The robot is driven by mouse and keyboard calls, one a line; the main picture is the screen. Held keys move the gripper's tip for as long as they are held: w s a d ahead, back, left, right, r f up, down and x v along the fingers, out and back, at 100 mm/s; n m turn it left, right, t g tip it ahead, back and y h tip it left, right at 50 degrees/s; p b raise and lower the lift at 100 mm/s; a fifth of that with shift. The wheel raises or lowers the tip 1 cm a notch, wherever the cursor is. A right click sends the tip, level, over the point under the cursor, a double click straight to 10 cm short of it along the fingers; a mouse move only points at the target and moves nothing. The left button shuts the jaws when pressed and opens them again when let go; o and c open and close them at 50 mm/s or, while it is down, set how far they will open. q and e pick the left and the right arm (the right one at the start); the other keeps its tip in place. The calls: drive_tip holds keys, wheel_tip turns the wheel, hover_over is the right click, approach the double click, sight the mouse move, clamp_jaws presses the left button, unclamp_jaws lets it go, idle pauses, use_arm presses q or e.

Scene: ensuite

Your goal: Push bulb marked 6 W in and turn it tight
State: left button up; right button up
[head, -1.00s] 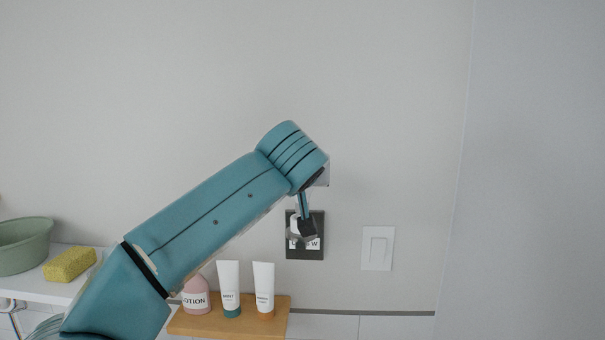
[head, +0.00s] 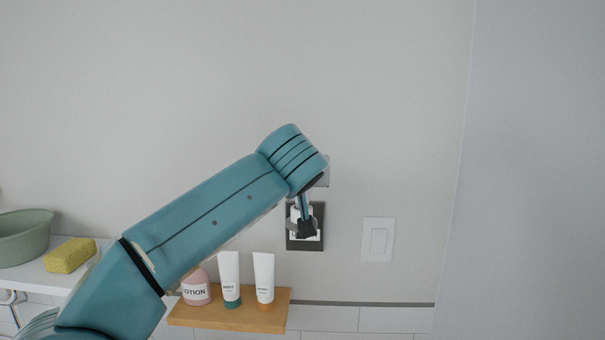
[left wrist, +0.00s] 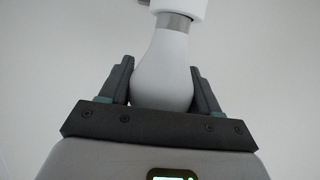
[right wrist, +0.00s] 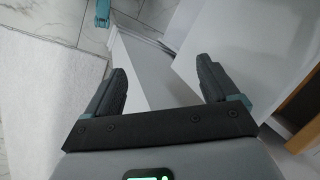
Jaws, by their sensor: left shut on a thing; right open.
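In the left wrist view my left gripper (left wrist: 161,68) is shut on a white bulb (left wrist: 162,75), one finger on each side of its round body. The bulb's grey metal base points up into a white socket (left wrist: 182,8); how deep it sits cannot be told. The 6 W marking is not readable now. My right gripper (right wrist: 163,85) is open and empty, in the right wrist view only.
A white wall switch (head: 378,240) is right of the plate. Below, a wooden shelf (head: 240,318) holds a lotion bottle (head: 196,290) and two tubes (head: 264,276). A yellow sponge (head: 70,255) and green basin (head: 25,238) are at left. The upper wall is clear.

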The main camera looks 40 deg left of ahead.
use_arm(q)
drive_tip(key=shift+f, duration=0.45)
drive_tip(key=shift+r, duration=0.1)
drive_tip(key=shift+d+m+t+h+p, duration=0.1)
drive_tip(key=shift+m+t+h+p, duration=0.7)
drive_tip(key=shift+m+h+p, duration=0.45)
drive_tip(key=shift+f+m+t+h, duration=0.3)
drive_tip(key=shift+m+h, duration=0.15)
drive_tip(key=shift+d+m+h, duration=0.15)
drive_tip(key=shift+m+h, duration=0.15)
